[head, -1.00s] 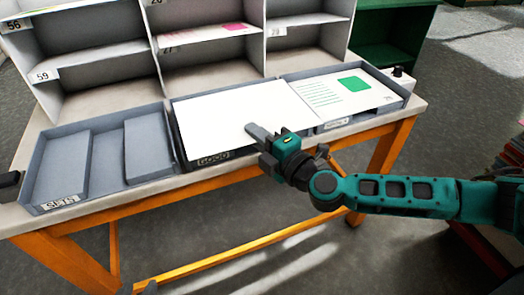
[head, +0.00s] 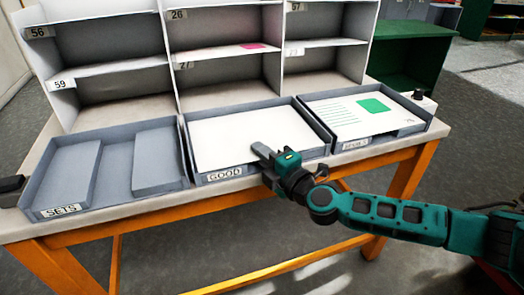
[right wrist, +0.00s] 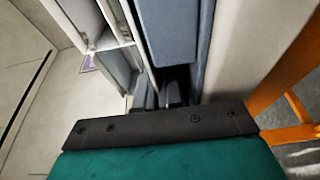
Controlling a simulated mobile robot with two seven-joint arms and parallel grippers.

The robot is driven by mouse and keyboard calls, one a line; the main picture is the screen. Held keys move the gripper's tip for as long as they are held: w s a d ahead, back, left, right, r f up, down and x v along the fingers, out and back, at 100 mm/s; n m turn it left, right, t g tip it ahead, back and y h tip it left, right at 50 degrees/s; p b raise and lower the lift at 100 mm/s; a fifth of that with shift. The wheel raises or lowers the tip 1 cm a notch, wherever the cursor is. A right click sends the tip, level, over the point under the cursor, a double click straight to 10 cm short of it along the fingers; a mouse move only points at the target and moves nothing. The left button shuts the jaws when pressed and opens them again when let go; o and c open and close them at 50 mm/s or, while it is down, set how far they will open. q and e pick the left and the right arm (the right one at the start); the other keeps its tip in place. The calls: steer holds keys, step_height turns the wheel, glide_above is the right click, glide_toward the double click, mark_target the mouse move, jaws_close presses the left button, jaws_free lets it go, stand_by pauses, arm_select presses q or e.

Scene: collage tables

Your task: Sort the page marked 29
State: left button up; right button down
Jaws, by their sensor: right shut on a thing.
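A blank-looking white page (head: 235,138) lies over the grey tray labelled GOOD (head: 222,174), within its walls. I see no number on it. My right gripper (head: 264,153) is at the page's front right edge, shut on this white page. In the right wrist view the fingers (right wrist: 158,98) are dark and partly hidden, close to a grey tray wall. Another page with a green square and green lines (head: 345,110) lies in the right tray; a small mark in its corner is too small to read. My left gripper is not in view.
The tray labelled SETS (head: 60,211) stands at the left with two grey blocks inside. A grey pigeonhole shelf (head: 110,68) with number labels, among them 56, 59, 26 and 27, stands behind the trays. A pink-marked sheet (head: 253,46) lies in one slot.

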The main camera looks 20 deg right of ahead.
steer(key=c, duration=1.2)
jaws_free()
steer(key=shift+s, duration=0.1)
steer(key=shift+p+v, duration=2.1)
steer(key=shift+v, duration=4.25)
steer(key=shift+r, duration=0.15)
